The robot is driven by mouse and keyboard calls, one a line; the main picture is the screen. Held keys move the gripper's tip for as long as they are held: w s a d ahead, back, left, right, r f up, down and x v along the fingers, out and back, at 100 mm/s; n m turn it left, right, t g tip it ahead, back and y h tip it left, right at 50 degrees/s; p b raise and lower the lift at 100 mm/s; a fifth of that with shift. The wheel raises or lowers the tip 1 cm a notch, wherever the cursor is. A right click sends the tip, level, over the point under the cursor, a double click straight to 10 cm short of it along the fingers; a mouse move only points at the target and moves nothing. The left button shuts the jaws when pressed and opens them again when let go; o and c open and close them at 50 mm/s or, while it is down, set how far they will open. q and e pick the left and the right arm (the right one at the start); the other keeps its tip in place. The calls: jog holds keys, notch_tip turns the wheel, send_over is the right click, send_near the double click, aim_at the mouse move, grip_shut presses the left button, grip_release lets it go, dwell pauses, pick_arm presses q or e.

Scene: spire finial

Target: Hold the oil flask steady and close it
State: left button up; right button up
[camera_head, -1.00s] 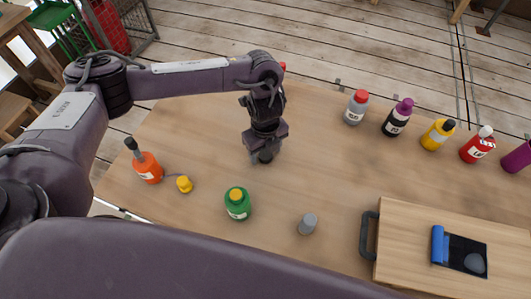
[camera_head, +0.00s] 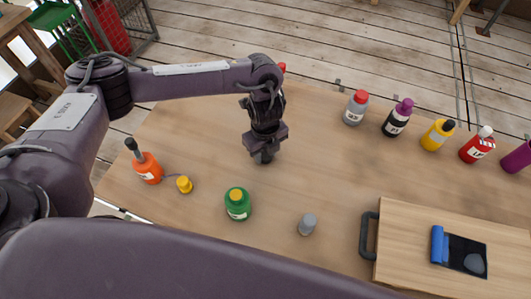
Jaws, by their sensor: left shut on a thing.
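My left gripper (camera_head: 264,153) is above the left-middle of the table, pointing down. It is shut on a small dark thing that its fingers and wrist mostly hide, so I cannot tell what it is. I cannot tell for certain which bottle is the oil flask. An orange bottle (camera_head: 149,170) with a dark spout stands to the left, with a yellow cap (camera_head: 184,184) beside it. A green bottle (camera_head: 237,206) with a yellow top stands nearer, below the gripper in the picture. A loose grey cap (camera_head: 307,224) stands to its right. My right gripper is out of view.
Along the far right edge stand a grey bottle (camera_head: 354,112) with a red cap, a black one (camera_head: 396,124), a yellow one (camera_head: 435,138), a red one (camera_head: 473,151) and a purple one. A wooden board (camera_head: 405,245) with a dark handle lies at the right. The table's middle is clear.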

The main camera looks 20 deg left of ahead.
aim_at(265, 154)
pick_arm(q)
notch_tip(265, 154, up, 20)
jog(key=p, duration=0.2)
dwell(0.6)
jog(key=a+n, duration=0.1)
jog(key=n, duration=0.7)
jog(key=a+r+n, duration=0.1)
jog(key=a+n, duration=0.1)
jog(key=n, duration=0.7)
jog(key=a+n, duration=0.2)
jog(key=n, duration=0.7)
jog(key=shift+w+a+r, duration=0.2)
jog(key=shift+w+r, duration=0.05)
jog(key=shift+r, duration=0.1)
jog(key=shift+a, duration=0.1)
